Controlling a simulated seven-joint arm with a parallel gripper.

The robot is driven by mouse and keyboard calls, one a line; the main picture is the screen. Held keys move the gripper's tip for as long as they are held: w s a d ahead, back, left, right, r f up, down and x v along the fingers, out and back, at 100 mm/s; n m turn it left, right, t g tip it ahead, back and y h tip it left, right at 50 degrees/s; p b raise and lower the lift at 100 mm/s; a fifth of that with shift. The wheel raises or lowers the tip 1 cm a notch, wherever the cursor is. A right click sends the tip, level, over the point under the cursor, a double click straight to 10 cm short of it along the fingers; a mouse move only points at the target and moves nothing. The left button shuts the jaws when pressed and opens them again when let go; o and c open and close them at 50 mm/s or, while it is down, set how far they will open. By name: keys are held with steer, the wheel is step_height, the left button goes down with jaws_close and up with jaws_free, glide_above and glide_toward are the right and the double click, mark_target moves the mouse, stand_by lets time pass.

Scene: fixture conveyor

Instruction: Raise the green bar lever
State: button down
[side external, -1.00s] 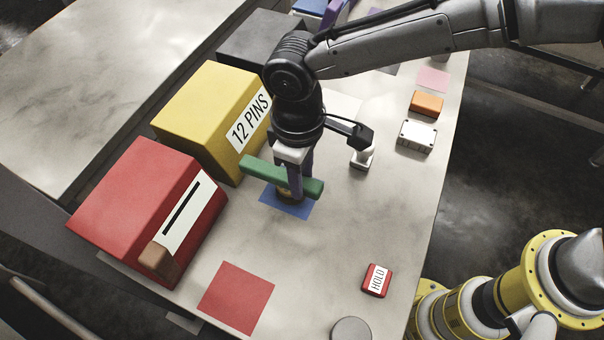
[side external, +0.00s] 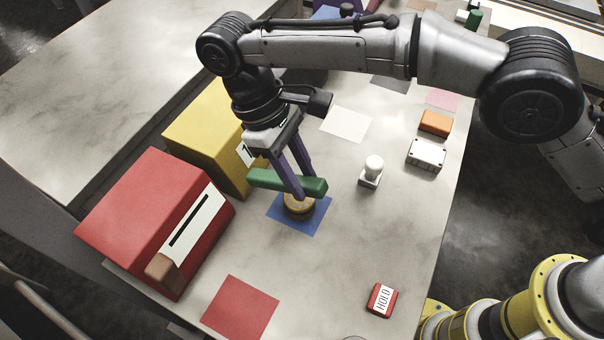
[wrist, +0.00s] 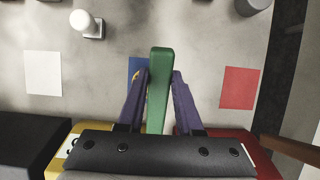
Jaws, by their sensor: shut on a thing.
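The green bar (side external: 262,181) lies roughly level in the side view, above a round brown piece (side external: 299,204) on a blue square (side external: 317,217). My gripper (side external: 304,186) is shut on the bar, with its purple fingers slanting down on either side of it. In the wrist view the green bar (wrist: 159,80) runs lengthwise between the two fingers, and part of the blue square shows behind it. The join between the bar and the round piece is hidden, so I cannot tell how they connect.
A red box (side external: 140,205) with a slotted white panel and a yellow box (side external: 200,130) stand left of the bar. A white knob (side external: 373,168) on a base stands to the right. A red HOLD block (side external: 381,299) sits nearer the front. Table around the red square (side external: 240,307) is clear.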

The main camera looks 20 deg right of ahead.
steer(key=c, duration=0.6)
jaws_free()
steer(key=shift+o, duration=0.2)
step_height(320, 180, up, 3)
steer(key=shift+f, duration=0.1)
steer(key=s+d+r, duration=0.9)
steer(key=d+r, duration=0.1)
steer(key=shift+d, duration=0.4)
steer(key=shift+r, duration=0.1)
